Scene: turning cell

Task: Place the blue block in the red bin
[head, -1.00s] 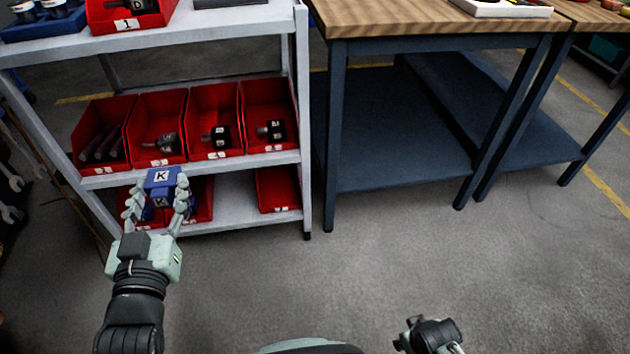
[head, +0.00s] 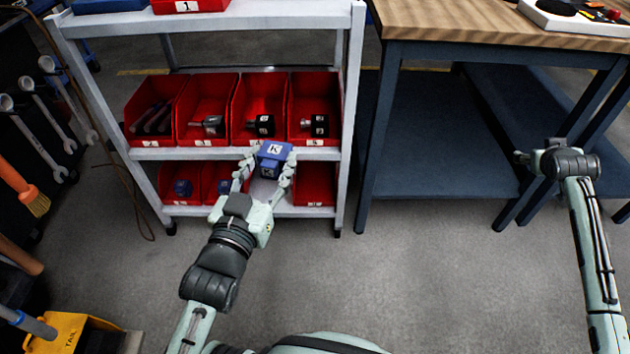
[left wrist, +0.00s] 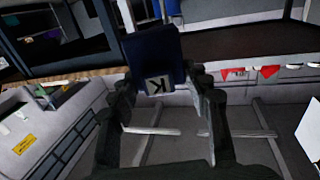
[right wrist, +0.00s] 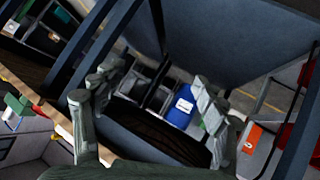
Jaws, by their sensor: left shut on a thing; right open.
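My left gripper (head: 265,172) is shut on the blue block (head: 274,151), which carries a white label with a K. The block also shows between the fingers in the left wrist view (left wrist: 152,58). In the head view the gripper and block are in front of the shelf rack, near the gap in its lower row. My right gripper (right wrist: 150,105) is open and empty.
The grey rack (head: 352,110) has posts and shelf edges around the bins. A wood-topped workbench (head: 480,30) with a blue lower shelf (head: 420,140) stands to its right. Hanging wrenches (head: 50,125) and a yellow object (head: 65,332) are at the left. The floor in front is clear.

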